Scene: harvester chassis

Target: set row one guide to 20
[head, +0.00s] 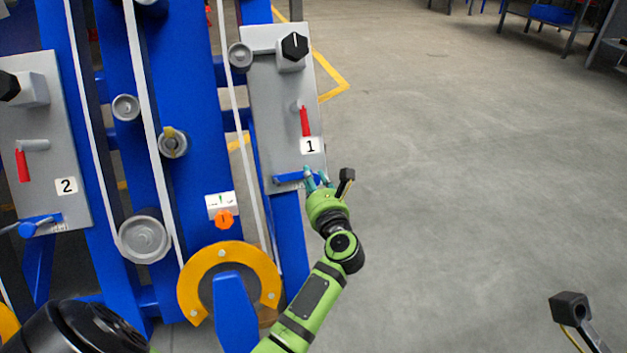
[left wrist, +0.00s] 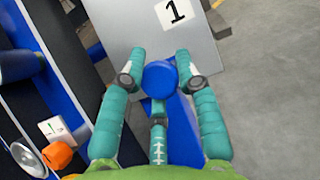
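The row one panel (head: 285,100) is a grey plate marked 1. It has a black knob (head: 294,46) at the top, a red-handled lever (head: 305,121) in the middle and a blue handle (head: 290,178) low down. My left gripper (head: 317,179) is at the right end of the blue handle. In the left wrist view its teal fingers (left wrist: 161,66) stand apart on either side of the handle's round blue end (left wrist: 160,79). Whether they touch it is unclear. The scale by the handle is too small to read. My right gripper is out of view.
A second panel marked 2 (head: 38,140) is at the left with similar controls. Blue frame beams, rollers and a yellow curved guard (head: 200,280) lie left of my left arm. A small orange knob (head: 224,219) is close by. The floor (head: 450,150) at the right is clear.

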